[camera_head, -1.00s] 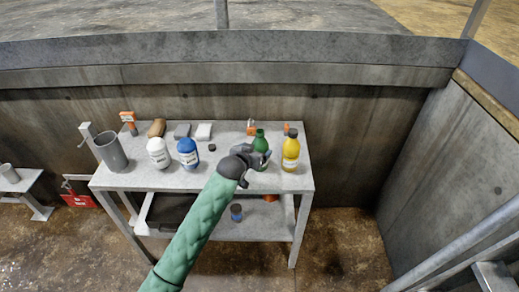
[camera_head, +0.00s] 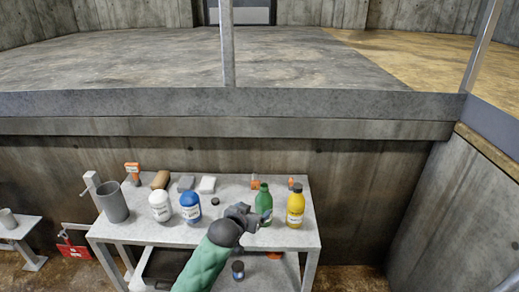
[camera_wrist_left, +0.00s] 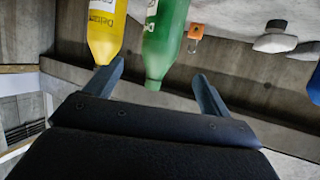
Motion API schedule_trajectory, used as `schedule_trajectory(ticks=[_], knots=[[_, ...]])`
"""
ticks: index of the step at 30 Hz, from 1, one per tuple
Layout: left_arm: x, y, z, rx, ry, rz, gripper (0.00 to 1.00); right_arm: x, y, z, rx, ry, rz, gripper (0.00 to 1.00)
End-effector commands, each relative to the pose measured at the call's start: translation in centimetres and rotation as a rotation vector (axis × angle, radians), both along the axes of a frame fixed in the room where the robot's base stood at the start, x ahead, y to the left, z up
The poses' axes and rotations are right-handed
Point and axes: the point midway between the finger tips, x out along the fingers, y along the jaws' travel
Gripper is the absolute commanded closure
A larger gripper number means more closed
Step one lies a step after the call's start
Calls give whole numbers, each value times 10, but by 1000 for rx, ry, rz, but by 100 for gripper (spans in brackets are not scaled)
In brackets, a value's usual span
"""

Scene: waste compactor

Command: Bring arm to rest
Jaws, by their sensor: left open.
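My left arm in its green sleeve reaches over the table in the head view. Its gripper (camera_head: 247,216) is in front of the green bottle (camera_head: 264,203) and hides part of it. In the left wrist view the gripper's two fingers (camera_wrist_left: 160,88) are spread apart, with the green bottle (camera_wrist_left: 165,45) showing beyond the gap. I cannot tell whether they touch the bottle. The yellow bottle (camera_head: 296,207) stands to the right of the green one; it also shows in the left wrist view (camera_wrist_left: 105,30). My right gripper is not in view.
On the metal table (camera_head: 150,232) stand a white bottle (camera_head: 160,206), a blue bottle (camera_head: 190,207), a grey cup (camera_head: 112,202) and several small items. A lower shelf holds a small dark jar (camera_head: 238,270). A concrete wall (camera_head: 350,180) rises behind.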

Motion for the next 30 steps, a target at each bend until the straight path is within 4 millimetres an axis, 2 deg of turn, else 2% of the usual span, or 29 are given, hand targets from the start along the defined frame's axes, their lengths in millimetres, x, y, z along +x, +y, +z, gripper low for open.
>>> schedule_trajectory(ticks=[5, 8, 15, 21, 27, 30], knots=[[-23, 9, -18, 12, 50, 16, 18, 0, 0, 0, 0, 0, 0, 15], [-51, 22, -38, 28, 113, 36, 18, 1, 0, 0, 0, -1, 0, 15], [-134, 59, -85, 83, 288, 90, 18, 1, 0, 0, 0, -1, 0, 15], [-209, 92, -114, 132, 439, 132, 18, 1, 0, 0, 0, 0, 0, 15], [-285, 124, -132, 182, 587, 169, 18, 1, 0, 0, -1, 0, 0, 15], [-314, 135, -136, 201, 642, 183, 18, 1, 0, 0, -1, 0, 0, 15]])
